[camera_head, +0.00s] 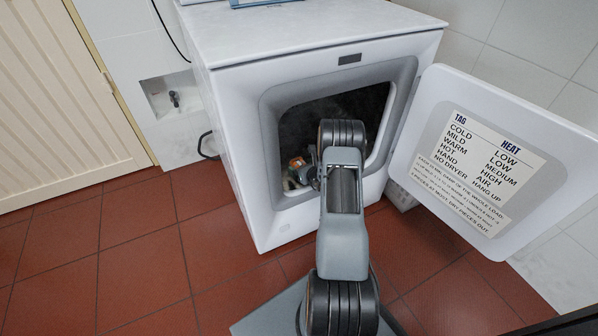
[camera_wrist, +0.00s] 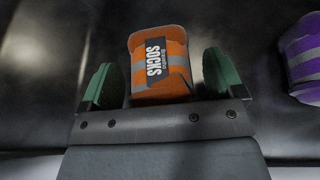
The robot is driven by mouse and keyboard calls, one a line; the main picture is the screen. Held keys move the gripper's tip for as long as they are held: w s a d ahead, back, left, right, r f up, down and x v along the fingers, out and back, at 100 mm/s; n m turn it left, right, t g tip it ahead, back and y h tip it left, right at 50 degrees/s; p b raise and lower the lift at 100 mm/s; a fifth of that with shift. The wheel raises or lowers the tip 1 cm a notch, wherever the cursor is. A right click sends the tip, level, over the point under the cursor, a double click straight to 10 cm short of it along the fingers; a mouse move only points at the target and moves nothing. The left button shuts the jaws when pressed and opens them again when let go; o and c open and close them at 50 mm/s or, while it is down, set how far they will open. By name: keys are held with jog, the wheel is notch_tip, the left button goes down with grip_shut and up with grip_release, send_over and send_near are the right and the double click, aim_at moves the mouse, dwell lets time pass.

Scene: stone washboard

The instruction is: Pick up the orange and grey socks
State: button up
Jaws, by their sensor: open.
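The orange and grey socks (camera_wrist: 160,66) are a folded bundle with a dark label reading "SOCKS". In the wrist view they lie between the two green fingers of my gripper (camera_wrist: 160,80), with a gap showing on each side. My gripper is open. In the head view an orange patch, likely these socks (camera_head: 297,163), shows in the lower left of the dryer opening. My arm reaches into the opening there and hides most of my gripper.
Purple and grey socks (camera_wrist: 303,58) lie to the right in the wrist view. The white dryer (camera_head: 250,110) has its door (camera_head: 480,150) swung open to the right. The opening's frame surrounds my arm. Red tiled floor (camera_head: 130,240) is clear at the left.

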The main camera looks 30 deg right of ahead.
jog(key=shift+w+f, duration=0.1)
jog(key=shift+w, duration=0.15)
jog(key=c, duration=1)
